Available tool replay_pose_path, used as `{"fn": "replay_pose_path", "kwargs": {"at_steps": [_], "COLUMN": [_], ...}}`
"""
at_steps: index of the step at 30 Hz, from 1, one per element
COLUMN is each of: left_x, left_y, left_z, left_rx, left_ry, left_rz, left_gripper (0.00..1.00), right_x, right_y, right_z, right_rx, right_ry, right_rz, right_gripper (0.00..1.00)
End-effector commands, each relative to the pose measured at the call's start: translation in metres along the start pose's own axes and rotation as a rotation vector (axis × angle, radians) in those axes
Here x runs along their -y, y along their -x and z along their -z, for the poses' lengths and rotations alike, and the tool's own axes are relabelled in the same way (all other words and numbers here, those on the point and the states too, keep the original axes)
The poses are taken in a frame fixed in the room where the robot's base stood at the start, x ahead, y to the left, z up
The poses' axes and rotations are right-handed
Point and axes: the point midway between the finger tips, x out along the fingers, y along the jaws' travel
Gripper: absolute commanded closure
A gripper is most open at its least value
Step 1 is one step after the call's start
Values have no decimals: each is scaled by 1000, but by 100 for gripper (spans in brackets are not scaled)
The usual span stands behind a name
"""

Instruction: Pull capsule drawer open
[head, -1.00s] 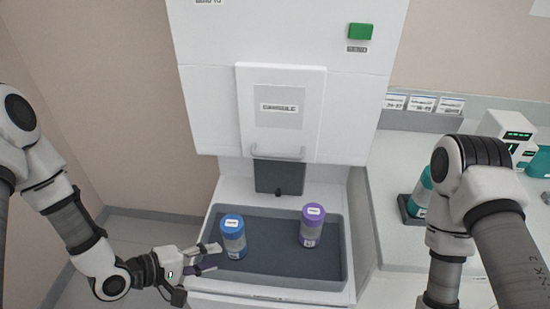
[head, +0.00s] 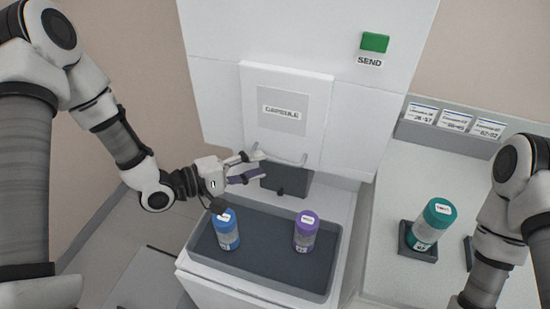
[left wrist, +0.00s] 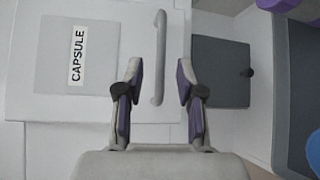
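The white capsule drawer (head: 316,106) is a front panel marked CAPSULE on the white station, and it looks closed. Its light grey bar handle (head: 292,161) runs along the panel's lower edge. In the left wrist view the handle (left wrist: 160,58) lies ahead between the two fingers. My left gripper (head: 254,166) is open, close to the handle's left end in the head view. The fingers (left wrist: 158,72) are apart with nothing gripped. My right arm shows at the right edge, but its gripper is out of view.
Below the drawer, a grey tray (head: 270,285) holds a blue-capped capsule (head: 229,236) and a purple-capped capsule (head: 305,238). A dark grey flap (head: 283,179) is under the handle. A green SEND button (head: 374,42) is upper right. A teal-capped capsule (head: 433,222) stands on the right counter.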

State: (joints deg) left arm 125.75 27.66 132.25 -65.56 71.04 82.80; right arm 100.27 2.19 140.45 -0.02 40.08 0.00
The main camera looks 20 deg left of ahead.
Motion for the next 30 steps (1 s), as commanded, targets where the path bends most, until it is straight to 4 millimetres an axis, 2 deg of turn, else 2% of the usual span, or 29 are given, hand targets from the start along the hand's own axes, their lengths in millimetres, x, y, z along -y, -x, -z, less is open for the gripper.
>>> {"fn": "replay_pose_path", "kwargs": {"at_steps": [3,7,17,20,21,30], "left_x": [0,0,0,0,0,0], "left_y": [-20,-37,-44,-44,-44,-44], "left_z": [-2,-1,-1,-1,-1,-1], "left_rx": [7,3,1,1,1,2], "left_ry": [-5,-3,0,0,0,-1], "left_rz": [4,3,-1,0,0,0], "left_gripper": [63,63,63,95,100,100], "right_x": [0,0,0,0,0,0], "right_y": [3,6,6,6,6,6], "right_z": [1,1,1,1,1,1], "right_rx": [-2,-2,-1,-2,-2,-2], "right_ry": [-2,-2,-2,-2,-2,-2], "right_rz": [0,0,0,0,0,0], "right_gripper": [60,60,60,60,60,60]}}
